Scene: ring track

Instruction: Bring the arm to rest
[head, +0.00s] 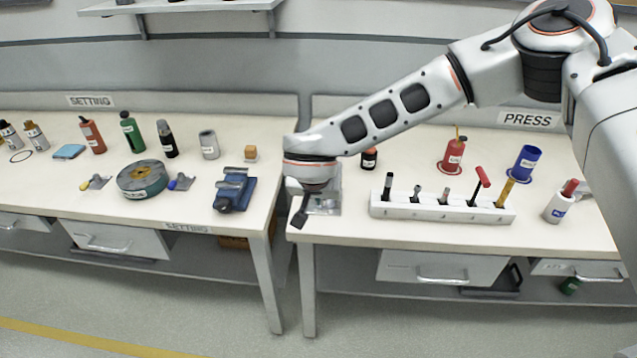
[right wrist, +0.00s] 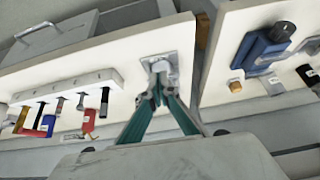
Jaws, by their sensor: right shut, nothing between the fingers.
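My right arm (head: 400,112) reaches in from the right in the head view. Its wrist hangs over the left end of the PRESS table (head: 345,228). My right gripper (right wrist: 157,90) is shut and empty in the right wrist view, its fingers meeting in front of a small grey metal fixture (right wrist: 172,66). That fixture (head: 326,203) shows partly in the head view, just below my wrist, with a dark piece beside it. I cannot tell whether the fingertips touch it. The fingers are mostly hidden in the head view. My left gripper is not in view.
A white rack (head: 440,210) with several upright tools stands right of my wrist. A red can (head: 453,152) and blue cup (head: 525,162) stand behind it. The SETTING table (head: 110,205), left across a narrow gap, holds bottles, a round green-sided fixture (head: 142,180) and a blue vise (head: 234,190).

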